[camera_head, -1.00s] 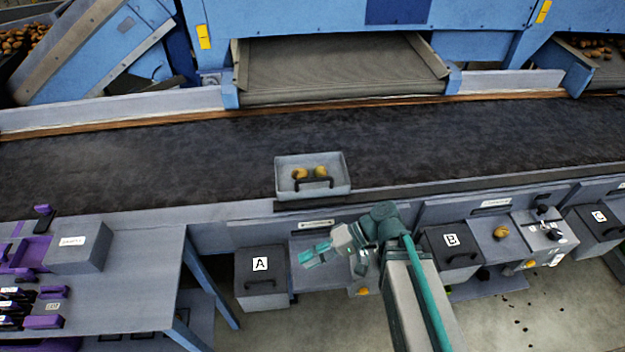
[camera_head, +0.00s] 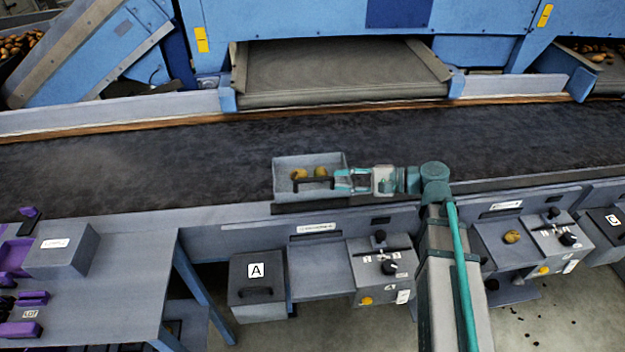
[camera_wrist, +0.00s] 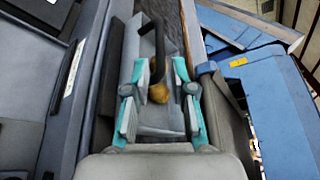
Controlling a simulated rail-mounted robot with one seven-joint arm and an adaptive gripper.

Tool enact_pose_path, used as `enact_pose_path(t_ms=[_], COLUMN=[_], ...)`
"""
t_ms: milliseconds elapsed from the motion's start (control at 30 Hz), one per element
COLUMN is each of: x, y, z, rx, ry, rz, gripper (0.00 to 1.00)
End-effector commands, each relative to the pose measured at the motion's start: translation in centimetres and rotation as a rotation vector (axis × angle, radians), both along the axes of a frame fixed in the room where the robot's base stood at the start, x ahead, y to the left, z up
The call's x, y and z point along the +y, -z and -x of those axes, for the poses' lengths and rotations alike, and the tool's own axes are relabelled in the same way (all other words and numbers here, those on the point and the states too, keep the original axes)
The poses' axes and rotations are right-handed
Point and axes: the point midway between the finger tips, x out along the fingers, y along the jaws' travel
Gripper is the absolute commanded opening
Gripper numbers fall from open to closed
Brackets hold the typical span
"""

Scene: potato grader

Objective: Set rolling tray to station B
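The rolling tray (camera_head: 285,187) is a grey open tray with a black handle and two potatoes (camera_head: 321,172). It sits at the front edge of the dark conveyor, above station A. My gripper (camera_head: 345,181) is at its right end, its teal fingers pointing left at the handle. The tray also shows in the wrist view (camera_wrist: 155,121), with the handle (camera_wrist: 152,42) and one potato (camera_wrist: 158,93) in the gap between the spread fingertips (camera_wrist: 160,68). I cannot tell whether either finger touches the tray. The station B label is hidden behind my arm.
Station A's labelled box (camera_head: 257,298) and a control panel (camera_head: 384,268) with knobs lie below the conveyor. Station C's box (camera_head: 604,228) is at the far right. The dark belt (camera_head: 480,140) is clear to the right of the tray. A grey table (camera_head: 130,270) stands at left.

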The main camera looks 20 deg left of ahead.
Motion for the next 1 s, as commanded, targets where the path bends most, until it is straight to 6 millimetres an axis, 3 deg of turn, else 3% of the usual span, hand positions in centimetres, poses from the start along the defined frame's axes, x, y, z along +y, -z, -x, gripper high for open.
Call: enact_pose_path(t_ms=[300, 500, 933, 1000], x=[5.5, 7.7, 8.5, 8.4], y=[1.0, 1.6, 1.9, 1.9], z=[0.4, 0.5, 0.6, 0.6], rx=[0.001, -0.001, -0.002, -0.002], ry=[-0.005, -0.002, -0.002, -0.002], rz=[0.001, 0.001, 0.001, 0.001], gripper=[0.25, 0.25, 0.25, 0.13])
